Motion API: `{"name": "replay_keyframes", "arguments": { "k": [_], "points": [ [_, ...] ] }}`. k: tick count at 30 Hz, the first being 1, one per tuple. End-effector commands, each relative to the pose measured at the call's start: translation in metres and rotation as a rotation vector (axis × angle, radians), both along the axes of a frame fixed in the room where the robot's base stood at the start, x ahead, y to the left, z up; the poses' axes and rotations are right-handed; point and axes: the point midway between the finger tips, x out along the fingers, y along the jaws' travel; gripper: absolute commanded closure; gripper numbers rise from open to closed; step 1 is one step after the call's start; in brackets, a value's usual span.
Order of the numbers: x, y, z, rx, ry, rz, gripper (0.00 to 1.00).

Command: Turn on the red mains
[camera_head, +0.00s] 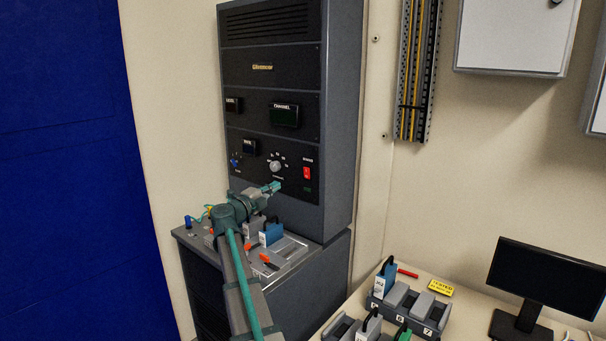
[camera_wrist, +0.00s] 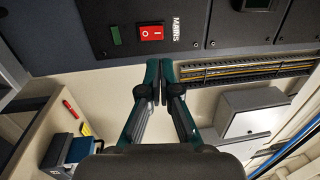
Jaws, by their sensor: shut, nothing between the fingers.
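The red mains switch (camera_head: 306,173) is a small red rocker at the lower right of the dark rack's front panel. It shows closer in the wrist view (camera_wrist: 151,33), beside a white MAINS label (camera_wrist: 176,33), with white marks on its face. I cannot tell which way it is rocked. A small dark green indicator (camera_wrist: 116,34) sits beside it and looks unlit. My gripper (camera_head: 277,187) is shut and empty, in front of the panel, left of and slightly below the switch in the head view. In the wrist view its fingertips (camera_wrist: 159,68) are together below the switch, apparently apart from it.
A round knob (camera_head: 275,166) and a CHANNEL display (camera_head: 285,115) are on the same rack panel. Below is a ledge (camera_head: 296,248) with a blue module and tools. A bench at right holds module cradles (camera_head: 408,307) and a monitor (camera_head: 545,279). A cable tray (camera_head: 417,70) runs up the wall.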

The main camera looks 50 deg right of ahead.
Motion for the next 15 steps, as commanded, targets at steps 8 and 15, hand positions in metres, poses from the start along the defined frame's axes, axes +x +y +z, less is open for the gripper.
{"name": "replay_keyframes", "arguments": {
  "k": [8,15],
  "points": [
    [-0.0088,0.0001,-0.0014,0.005,0.003,-0.041,1.0],
    [-0.0084,-0.0011,-0.0009,0.004,0.003,-0.04,1.0]
  ]
}}
